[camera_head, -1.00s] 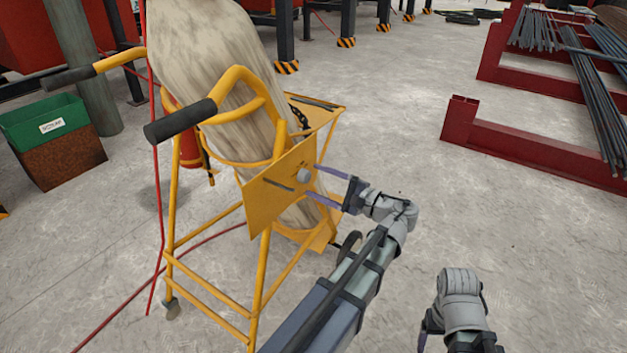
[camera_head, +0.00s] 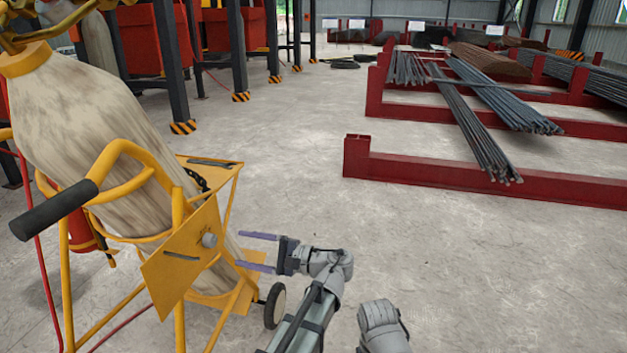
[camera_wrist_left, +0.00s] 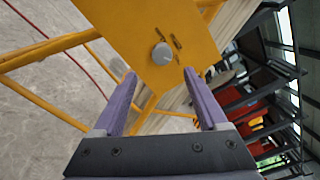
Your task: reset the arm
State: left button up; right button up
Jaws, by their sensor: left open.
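My left gripper (camera_head: 243,250) is open and empty, with two purple fingers pointing left at the yellow cart's plate. The plate's round grey knob (camera_head: 209,240) is a short way left of the fingertips, apart from them. In the left wrist view my left gripper (camera_wrist_left: 160,73) has its fingers spread, and the knob (camera_wrist_left: 161,53) shows on the yellow plate (camera_wrist_left: 125,35) just beyond and between the tips. In the head view part of my right arm shows at the bottom; its gripper is out of sight.
The yellow cart (camera_head: 178,292) carries a large dirty pale cylinder (camera_head: 95,120) and has black-gripped handles and a wheel (camera_head: 275,305). Red steel racks (camera_head: 480,180) with bundled rebar (camera_head: 475,135) stand at the back right. Concrete floor (camera_head: 480,270) is clear at right.

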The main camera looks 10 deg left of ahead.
pick_arm(q)
jog(key=s+d+f+n+g+h+p, duration=0.1)
jog(key=s+d+f+h, duration=0.65)
jog(key=d+f, duration=0.25)
jog(key=s+d+f+n+g+h+p, duration=0.1)
jog(key=s+d+f+n+h, duration=0.1)
jog(key=s+d+f+h, duration=0.6)
notch_tip(320, 180, up, 36)
jog(key=d+h+p, duration=0.1)
jog(key=d+p, duration=0.1)
jog(key=p, duration=3.6)
jog(key=shift+w+d+r, duration=0.25)
jog(key=shift+w+d, duration=0.05)
